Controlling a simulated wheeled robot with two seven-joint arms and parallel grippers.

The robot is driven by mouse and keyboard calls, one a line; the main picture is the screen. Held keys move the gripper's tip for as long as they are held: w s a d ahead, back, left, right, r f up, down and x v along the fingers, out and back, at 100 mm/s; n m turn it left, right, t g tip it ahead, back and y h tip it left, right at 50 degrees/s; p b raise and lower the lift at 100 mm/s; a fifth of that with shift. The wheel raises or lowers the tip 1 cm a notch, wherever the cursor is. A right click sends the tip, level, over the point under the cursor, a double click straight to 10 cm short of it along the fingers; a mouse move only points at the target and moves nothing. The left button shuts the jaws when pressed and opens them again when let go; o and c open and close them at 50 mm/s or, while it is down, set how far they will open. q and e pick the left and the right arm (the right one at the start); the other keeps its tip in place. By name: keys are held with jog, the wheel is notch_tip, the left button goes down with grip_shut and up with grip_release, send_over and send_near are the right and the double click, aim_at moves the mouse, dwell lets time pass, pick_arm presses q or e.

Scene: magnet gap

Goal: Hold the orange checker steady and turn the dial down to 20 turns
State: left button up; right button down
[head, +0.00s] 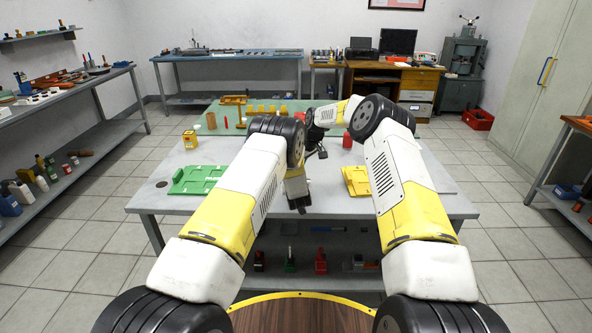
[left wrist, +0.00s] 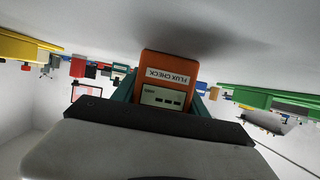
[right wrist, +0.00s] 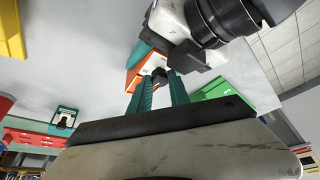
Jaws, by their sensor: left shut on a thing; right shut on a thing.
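The orange checker (left wrist: 165,68) is labelled FLUX CHECK and has a small display on its face, with digits too small to read. My left gripper (left wrist: 163,90) is shut on it, with teal fingers on both sides. In the right wrist view the checker (right wrist: 135,77) is partly hidden behind my left gripper and my right fingers. My right gripper (right wrist: 160,84) is shut on the small dark dial (right wrist: 160,74) at the checker's side. In the head view my arms hide the checker and the dial.
A green tray (head: 200,180) lies left on the grey table (head: 160,208), a yellow tray (head: 356,181) right. A green mat (head: 225,111) with a wooden stand and yellow pieces lies behind.

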pick_arm(q)
jog(key=shift+s+f, duration=0.1)
jog(key=shift+f, duration=0.05)
pick_arm(e)
jog(key=shift+w+d+n+g+y, duration=0.15)
jog(key=shift+n+g+y, duration=0.25)
jog(key=shift+n, duration=1.1)
jog(key=c, duration=1.2)
grip_release()
